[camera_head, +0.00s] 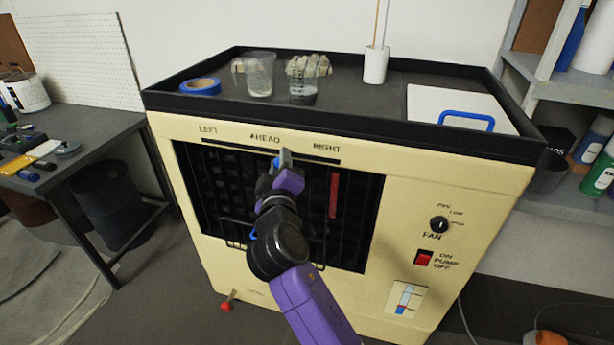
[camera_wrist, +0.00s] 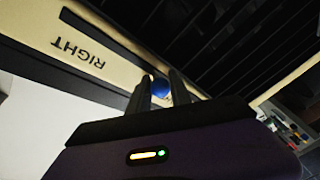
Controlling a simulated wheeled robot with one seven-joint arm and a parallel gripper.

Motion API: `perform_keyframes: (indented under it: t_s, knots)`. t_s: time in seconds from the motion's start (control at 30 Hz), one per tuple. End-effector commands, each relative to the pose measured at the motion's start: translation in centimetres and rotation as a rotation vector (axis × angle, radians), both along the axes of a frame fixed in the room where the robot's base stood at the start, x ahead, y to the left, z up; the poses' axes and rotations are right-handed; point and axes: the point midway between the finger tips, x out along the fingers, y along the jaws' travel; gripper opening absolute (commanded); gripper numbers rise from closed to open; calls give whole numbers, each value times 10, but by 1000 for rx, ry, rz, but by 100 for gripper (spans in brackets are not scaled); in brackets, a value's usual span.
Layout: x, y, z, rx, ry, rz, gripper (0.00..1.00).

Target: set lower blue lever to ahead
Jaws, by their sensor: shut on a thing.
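The cream cooler's front (camera_head: 400,190) has a dark grille (camera_head: 225,190) with LEFT, AHEAD and RIGHT labels above it. My gripper (camera_head: 284,158) is at the top of the grille, between the AHEAD (camera_head: 265,139) and RIGHT (camera_head: 327,148) labels. In the wrist view, its two fingers (camera_wrist: 160,92) are shut on a round blue knob (camera_wrist: 161,87), close to the slot strip by the upside-down RIGHT label (camera_wrist: 80,52). The gripper and arm hide the lever's body and part of the grille in the head view. A small blue spot shows beside my arm; I cannot tell what it is.
A red vertical bar (camera_head: 334,195) is on the grille right of my gripper. The fan knob (camera_head: 439,224) and red pump switch (camera_head: 424,258) are farther right. The black top tray (camera_head: 340,121) overhangs the panel and holds cups and blue tape (camera_head: 201,86).

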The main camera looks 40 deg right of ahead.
Motion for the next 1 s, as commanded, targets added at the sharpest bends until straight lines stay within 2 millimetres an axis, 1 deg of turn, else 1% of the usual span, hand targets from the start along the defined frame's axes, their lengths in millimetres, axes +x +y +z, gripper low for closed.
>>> perform_keyframes:
  t_s: [0.03, 0.1, 0.23, 0.37, 0.67, 0.7, 0.77, 0.8, 1.0]
  knots:
    - [11, 8, -6, 1, 0, 2, 0]
    - [22, 16, -5, 2, 1, 3, 0]
    - [36, 26, -4, 0, 4, 1, 0]
    - [41, 30, -2, 0, 3, 0, 0]
    - [41, 30, -1, -1, 4, -1, 0]
    - [41, 30, -1, -1, 4, -1, 32]
    - [41, 30, -1, -1, 4, -1, 44]
    - [41, 30, -1, 0, 4, -1, 46]
    - [41, 30, 0, -1, 3, -1, 46]
